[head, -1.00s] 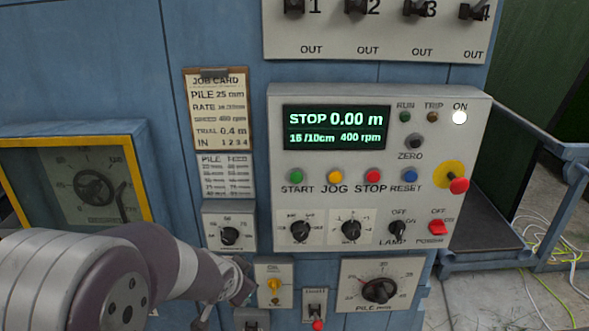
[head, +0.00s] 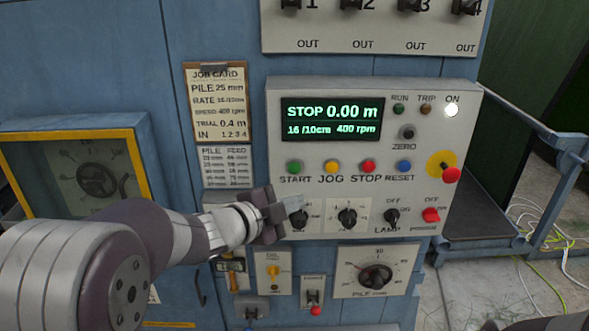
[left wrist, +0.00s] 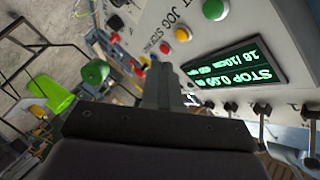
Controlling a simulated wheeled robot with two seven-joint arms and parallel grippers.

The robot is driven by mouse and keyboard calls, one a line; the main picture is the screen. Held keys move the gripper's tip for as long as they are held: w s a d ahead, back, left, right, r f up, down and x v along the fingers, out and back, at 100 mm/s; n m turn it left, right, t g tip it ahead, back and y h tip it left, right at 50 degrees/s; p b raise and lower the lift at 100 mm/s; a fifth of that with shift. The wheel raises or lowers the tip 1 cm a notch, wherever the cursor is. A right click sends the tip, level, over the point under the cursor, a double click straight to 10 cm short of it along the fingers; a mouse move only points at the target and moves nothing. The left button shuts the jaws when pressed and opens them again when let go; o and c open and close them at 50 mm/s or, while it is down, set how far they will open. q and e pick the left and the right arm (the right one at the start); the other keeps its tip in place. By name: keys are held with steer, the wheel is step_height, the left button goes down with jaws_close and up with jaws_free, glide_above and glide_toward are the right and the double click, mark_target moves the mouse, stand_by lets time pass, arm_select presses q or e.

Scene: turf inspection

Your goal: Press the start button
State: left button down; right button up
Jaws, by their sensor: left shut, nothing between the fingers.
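The green START button (head: 294,167) is at the left end of a row of buttons on the grey control panel (head: 440,105). It also shows in the left wrist view (left wrist: 214,10) at the top edge, beside the yellow JOG button (left wrist: 182,34). The display (head: 331,118) reads STOP 0.00 m. My right gripper is not in view.
The JOG (head: 331,167), red STOP (head: 368,166) and blue RESET (head: 404,166) buttons sit close beside START. A red emergency knob (head: 451,175) stands out on the right. A PILE dial (head: 374,277) is below, and a job card (head: 217,100) hangs at left.

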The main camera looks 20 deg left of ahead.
mark_target(295, 168)
arm_select(q)
steer(key=shift+w+a+p, duration=0.4)
steer(key=shift+w, duration=1)
steer(key=shift+w+a+p, duration=0.35)
steer(key=shift+w+a, duration=0.05)
steer(key=shift+w, duration=1)
steer(key=shift+w+a+p, duration=0.4)
steer(key=shift+w, duration=1)
steer(key=shift+w+a, duration=0.15)
steer(key=shift+w, duration=0.25)
steer(key=shift+w+a+p, duration=0.1)
steer(key=shift+w+p, duration=0.2)
steer(key=shift+w, duration=0.15)
steer(key=shift+s+d+b, duration=0.25)
steer(key=shift+s+b, duration=0.15)
steer(key=shift+s, duration=0.45)
